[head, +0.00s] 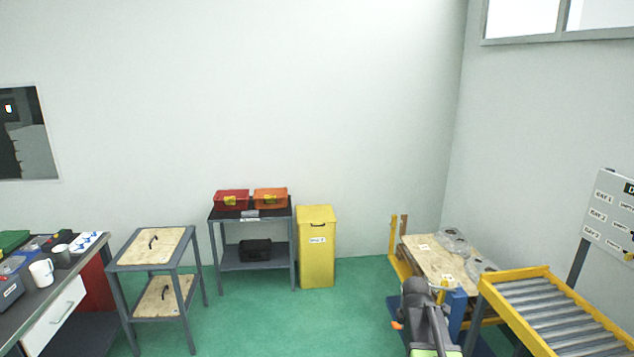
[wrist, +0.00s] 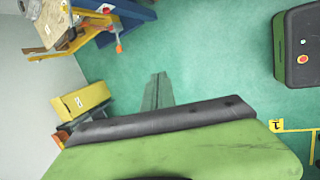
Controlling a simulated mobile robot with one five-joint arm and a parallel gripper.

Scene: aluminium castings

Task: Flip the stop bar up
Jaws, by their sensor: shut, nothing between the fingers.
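A yellow bar with an orange tip (wrist: 118,46) shows in the wrist view, on the yellow and blue end of a stand; it looks like the stop bar. The orange tip also shows in the head view (head: 397,325), beside my dark arm, which hides much of that end. The bar's exact tilt is hard to tell. My gripper (wrist: 158,78) is shut and empty in the wrist view, over green floor and apart from the bar. Its fingers cannot be made out in the head view. The stand carries a wooden board (head: 428,262) with grey castings (head: 453,241).
A yellow roller conveyor (head: 570,315) stands at the right. A yellow bin (head: 317,248), a shelf with red and orange boxes (head: 232,200) and a small table (head: 150,248) stand at the left. A dark green unit with a red button (wrist: 302,58) is right. Green floor lies between.

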